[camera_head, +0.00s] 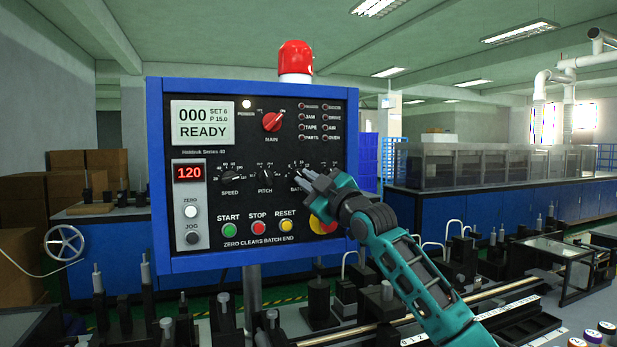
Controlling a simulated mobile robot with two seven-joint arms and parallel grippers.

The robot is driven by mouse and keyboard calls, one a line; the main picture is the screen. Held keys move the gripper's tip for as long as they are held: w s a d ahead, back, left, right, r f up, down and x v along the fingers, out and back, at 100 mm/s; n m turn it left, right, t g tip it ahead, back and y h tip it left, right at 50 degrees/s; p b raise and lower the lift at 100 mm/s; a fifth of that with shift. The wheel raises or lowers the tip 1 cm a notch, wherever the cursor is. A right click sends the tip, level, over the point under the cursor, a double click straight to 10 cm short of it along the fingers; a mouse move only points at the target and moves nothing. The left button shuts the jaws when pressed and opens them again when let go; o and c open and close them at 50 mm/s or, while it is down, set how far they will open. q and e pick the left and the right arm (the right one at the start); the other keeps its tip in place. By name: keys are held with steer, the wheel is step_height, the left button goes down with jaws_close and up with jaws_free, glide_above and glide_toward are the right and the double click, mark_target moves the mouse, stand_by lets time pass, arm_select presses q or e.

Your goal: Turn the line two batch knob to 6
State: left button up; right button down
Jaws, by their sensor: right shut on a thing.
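The control panel (250,107) is a black face in a blue frame. Its batch knob is at the right of the row of black knobs and is mostly hidden behind my right gripper (311,180). My right gripper is shut on the batch knob, its arm coming in from the lower right. The display (202,122) reads 000, SET 6, P 15.0 and READY. The speed knob (230,179) and pitch knob (265,175) are to the left in the same row. My left gripper is not in view.
The red main knob (272,121) is above the row. Green start (230,231), red stop (259,228) and yellow reset (286,225) buttons lie below it. A red and yellow emergency button (322,222) sits just under my gripper. Machine posts and rails fill the foreground.

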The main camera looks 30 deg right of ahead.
steer(key=shift+s+d+r, duration=0.1)
steer(key=shift+r, duration=0.25)
steer(key=c, duration=1.3)
jaws_free()
steer(key=shift+o, duration=0.7)
steer(key=shift+f, duration=0.1)
steer(key=shift+o, duration=0.2)
steer(key=shift+w+a+f, duration=0.15)
steer(key=shift+w+a, duration=0.05)
steer(key=shift+s+d, duration=0.1)
steer(key=b+v, duration=0.4)
steer(key=v, duration=0.8)
steer(key=shift+s, duration=0.35)
